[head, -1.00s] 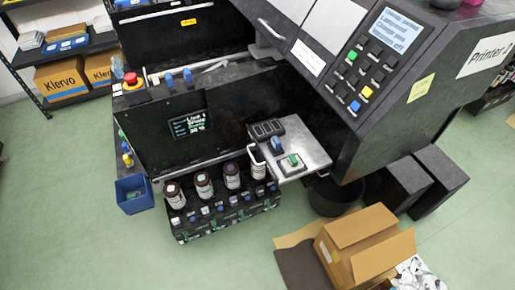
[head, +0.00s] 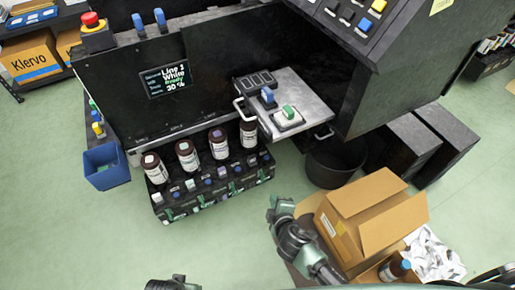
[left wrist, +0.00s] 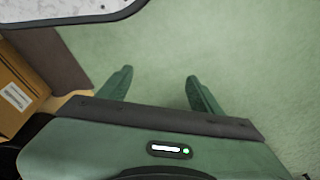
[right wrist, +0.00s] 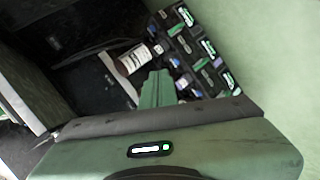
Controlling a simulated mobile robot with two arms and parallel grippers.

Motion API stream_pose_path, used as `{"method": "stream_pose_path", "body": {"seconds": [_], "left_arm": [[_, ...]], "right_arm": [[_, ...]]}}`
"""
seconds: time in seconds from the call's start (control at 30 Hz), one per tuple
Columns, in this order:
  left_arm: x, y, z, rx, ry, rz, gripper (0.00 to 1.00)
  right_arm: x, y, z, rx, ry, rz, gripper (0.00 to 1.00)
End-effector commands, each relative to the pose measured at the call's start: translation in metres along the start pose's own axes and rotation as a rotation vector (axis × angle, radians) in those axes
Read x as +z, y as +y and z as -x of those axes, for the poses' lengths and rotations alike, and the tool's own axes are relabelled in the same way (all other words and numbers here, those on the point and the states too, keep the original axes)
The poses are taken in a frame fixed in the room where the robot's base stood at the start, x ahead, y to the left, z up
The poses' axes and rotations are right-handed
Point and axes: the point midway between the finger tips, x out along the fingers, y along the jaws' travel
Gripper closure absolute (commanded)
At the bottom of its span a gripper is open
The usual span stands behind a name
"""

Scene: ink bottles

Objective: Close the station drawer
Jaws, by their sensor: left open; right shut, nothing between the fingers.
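The station drawer (head: 303,97) is a light grey metal tray standing out from the front of the black station, under the printer's overhang. A dark slotted block, a blue-topped item (head: 268,96) and a green-topped item (head: 288,113) sit on it. White handles show at its left side and near its right front corner. My right gripper (head: 274,208) is below the drawer in the head view, apart from it. Its fingers are together and empty in the right wrist view (right wrist: 157,88). My left gripper (left wrist: 161,80) is open and empty above green floor in the left wrist view.
A rack (head: 212,191) of brown bottles and small vials stands left of the drawer. An open cardboard box (head: 365,222) stands on the floor at lower right, beside crumpled paper (head: 433,258).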

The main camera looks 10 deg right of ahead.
Motion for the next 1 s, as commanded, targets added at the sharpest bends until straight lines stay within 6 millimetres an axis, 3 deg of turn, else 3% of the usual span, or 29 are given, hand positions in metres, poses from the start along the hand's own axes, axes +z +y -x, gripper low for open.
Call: {"method": "stream_pose_path", "body": {"seconds": [0.03,0.2,0.3,0.5,0.67,1.0], "left_arm": [[-0.009,0.0,-0.015,-0.002,0.02,0.002,0.35],[-0.03,-0.002,0.008,-0.006,0.049,0.008,0.35],[-0.035,-0.003,0.021,-0.007,0.059,0.01,0.35],[-0.038,-0.004,0.037,-0.009,0.064,0.011,0.35],[-0.038,-0.004,0.039,-0.009,0.064,0.011,0.35],[-0.041,-0.004,0.052,-0.01,0.073,0.013,0.35]], "right_arm": [[-0.021,0.016,-0.012,0.103,0.044,0.073,1.0],[-0.082,0.094,0.019,0.399,0.116,0.249,1.0],[-0.102,0.123,0.043,0.521,0.129,0.297,1.0],[-0.116,0.149,0.065,0.614,0.134,0.327,1.0],[-0.121,0.162,0.051,0.616,0.133,0.329,1.0],[-0.136,0.199,-0.009,0.614,0.133,0.328,1.0]]}}
